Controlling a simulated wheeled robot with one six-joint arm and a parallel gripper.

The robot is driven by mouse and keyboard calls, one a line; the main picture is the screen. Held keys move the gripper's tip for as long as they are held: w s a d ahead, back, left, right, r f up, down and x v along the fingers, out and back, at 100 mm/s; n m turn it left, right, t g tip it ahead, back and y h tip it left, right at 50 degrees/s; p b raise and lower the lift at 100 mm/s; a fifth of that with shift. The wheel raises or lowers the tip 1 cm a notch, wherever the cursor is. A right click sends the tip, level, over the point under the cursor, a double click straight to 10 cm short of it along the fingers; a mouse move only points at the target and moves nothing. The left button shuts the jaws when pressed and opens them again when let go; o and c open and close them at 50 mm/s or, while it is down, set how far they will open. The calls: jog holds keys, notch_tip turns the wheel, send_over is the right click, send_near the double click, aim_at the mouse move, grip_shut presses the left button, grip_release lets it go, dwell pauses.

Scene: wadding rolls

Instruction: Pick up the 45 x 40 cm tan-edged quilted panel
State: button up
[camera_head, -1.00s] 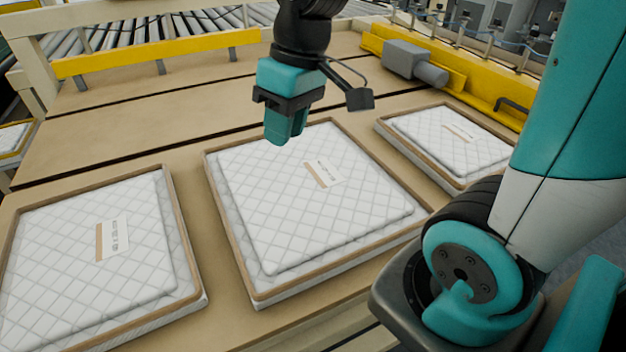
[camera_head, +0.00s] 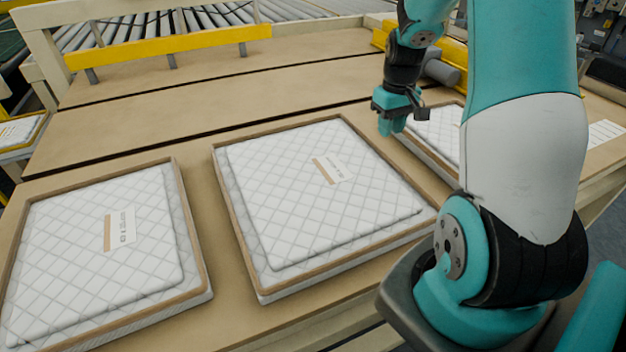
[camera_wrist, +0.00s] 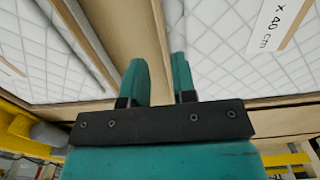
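Three white quilted panels with tan edges lie flat on the tan table: a left one (camera_head: 95,262), a middle one (camera_head: 290,210) and a right one (camera_head: 435,130), partly hidden by my arm. The middle panel's label seems to read "x 40 cm" in the wrist view (camera_wrist: 285,20); its first number is out of frame. The head view labels are too small to read. My gripper (camera_head: 388,130) is above the gap between the middle and right panels, near their back ends. In the wrist view its two fingers (camera_wrist: 158,75) are apart with nothing held between them.
A yellow rail (camera_head: 165,48) and a roller conveyor (camera_head: 150,25) run along the back. A grey motor-like part (camera_head: 442,72) by a yellow guard stands behind my gripper. Bare table (camera_head: 200,95) lies behind the left and middle panels. Another panel shows at far left (camera_head: 18,133).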

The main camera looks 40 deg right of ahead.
aim_at(385, 153)
jog(key=shift+a+f+p, duration=0.15)
jog(key=shift+f+p, duration=0.35)
jog(key=shift+f, duration=3)
grip_shut()
